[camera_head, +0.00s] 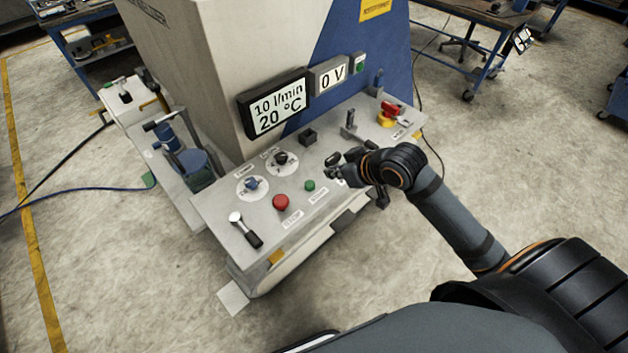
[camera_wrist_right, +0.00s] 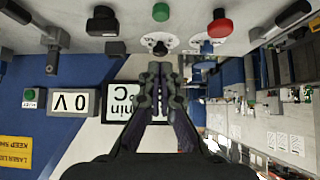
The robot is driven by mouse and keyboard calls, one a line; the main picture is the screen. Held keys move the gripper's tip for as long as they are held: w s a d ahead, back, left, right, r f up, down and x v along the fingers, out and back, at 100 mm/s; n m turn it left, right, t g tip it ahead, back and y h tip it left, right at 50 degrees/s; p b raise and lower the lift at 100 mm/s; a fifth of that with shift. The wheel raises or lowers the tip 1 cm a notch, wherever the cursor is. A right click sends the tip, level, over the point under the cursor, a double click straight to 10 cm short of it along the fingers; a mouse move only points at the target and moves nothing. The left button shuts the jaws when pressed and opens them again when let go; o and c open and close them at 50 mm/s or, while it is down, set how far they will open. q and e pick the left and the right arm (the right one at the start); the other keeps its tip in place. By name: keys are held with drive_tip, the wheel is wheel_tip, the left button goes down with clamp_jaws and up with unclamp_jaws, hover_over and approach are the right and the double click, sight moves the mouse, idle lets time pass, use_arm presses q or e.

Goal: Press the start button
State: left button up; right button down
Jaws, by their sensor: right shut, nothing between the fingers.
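The green start button (camera_head: 310,185) is a small round button on the top of the slanted control panel (camera_head: 228,202), just right of the larger red stop button (camera_head: 281,201). In the right wrist view the green button (camera_wrist_right: 160,11) is at the top edge, beyond the fingertips, with the red button (camera_wrist_right: 219,28) to its right. My right gripper (camera_head: 335,172) is shut and empty, over the panel just right of the green button and apart from it. Its closed fingers (camera_wrist_right: 159,75) show in the wrist view. My left gripper is out of view.
Two dials, a blue one (camera_head: 251,183) and a black one (camera_head: 281,158), sit behind the buttons. A lever (camera_head: 244,228) is at the panel's left end. A red and yellow switch (camera_head: 389,113) is at the far right. Displays (camera_head: 276,103) stand behind. Floor in front is clear.

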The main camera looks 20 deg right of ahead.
drive_tip(key=shift+s+a+r, duration=0.1)
drive_tip(key=shift+a+r, duration=0.05)
drive_tip(key=shift+r, duration=0.05)
drive_tip(key=p, duration=0.1)
hover_over(307, 182)
drive_tip(key=s, duration=0.3)
drive_tip(key=f, duration=0.5)
drive_tip(key=d+f, duration=0.1)
drive_tip(key=f, duration=0.1)
drive_tip(key=shift+w+f, duration=0.2)
drive_tip(key=shift+w, duration=0.05)
wheel_tip(307, 182, down, 3)
drive_tip(key=shift+r+p, duration=0.2)
drive_tip(key=shift+p, duration=0.25)
drive_tip(key=shift+s+d+f, duration=0.1)
drive_tip(key=shift+f, duration=0.5)
